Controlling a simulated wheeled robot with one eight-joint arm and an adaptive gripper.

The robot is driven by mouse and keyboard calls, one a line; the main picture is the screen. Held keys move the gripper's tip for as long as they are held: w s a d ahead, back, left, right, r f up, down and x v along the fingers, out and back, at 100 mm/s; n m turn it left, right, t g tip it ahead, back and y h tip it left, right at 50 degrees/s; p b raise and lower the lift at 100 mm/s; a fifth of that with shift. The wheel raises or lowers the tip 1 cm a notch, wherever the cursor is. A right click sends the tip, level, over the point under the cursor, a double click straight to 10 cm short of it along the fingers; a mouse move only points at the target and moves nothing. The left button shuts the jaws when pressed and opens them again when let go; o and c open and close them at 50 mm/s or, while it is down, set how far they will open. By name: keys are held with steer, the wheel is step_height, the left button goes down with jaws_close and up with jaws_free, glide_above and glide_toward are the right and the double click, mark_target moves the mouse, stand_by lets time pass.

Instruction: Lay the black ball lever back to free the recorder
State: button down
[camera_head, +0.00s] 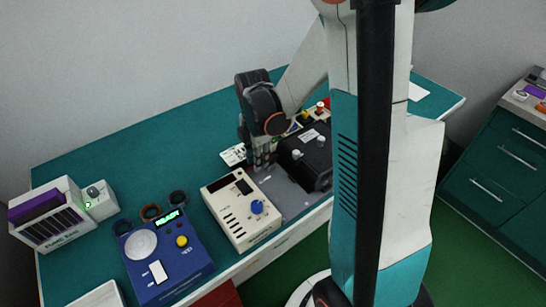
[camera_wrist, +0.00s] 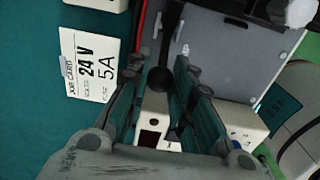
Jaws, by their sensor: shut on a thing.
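My gripper (camera_head: 262,165) reaches down over the back of the bench, beside a black box (camera_head: 305,152) with pale knobs, which may be the recorder. In the wrist view my gripper (camera_wrist: 160,75) has its two fingers on either side of the black ball (camera_wrist: 160,79) of the lever and is shut on it.
A job card (camera_wrist: 88,66) reading 24 V, 5A lies left of the fingers. A cream instrument with a blue knob (camera_head: 240,212) stands close by. A blue unit (camera_head: 165,255) and a purple-topped rack (camera_head: 45,215) stand further left. The back left bench top (camera_head: 130,140) is clear.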

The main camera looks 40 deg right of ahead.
steer(key=shift+a+f, duration=0.3)
steer(key=shift+a, duration=0.05)
steer(key=shift+a+f+b, duration=0.35)
steer(key=shift+f+b, duration=0.05)
steer(key=shift+b, duration=0.2)
steer(key=shift+f, duration=0.1)
steer(key=shift+a+f+b, duration=0.3)
steer(key=shift+f+b, duration=0.1)
steer(key=shift+b, duration=0.05)
steer(key=shift+a+f+b, duration=0.15)
steer(key=shift+f+b, duration=0.3)
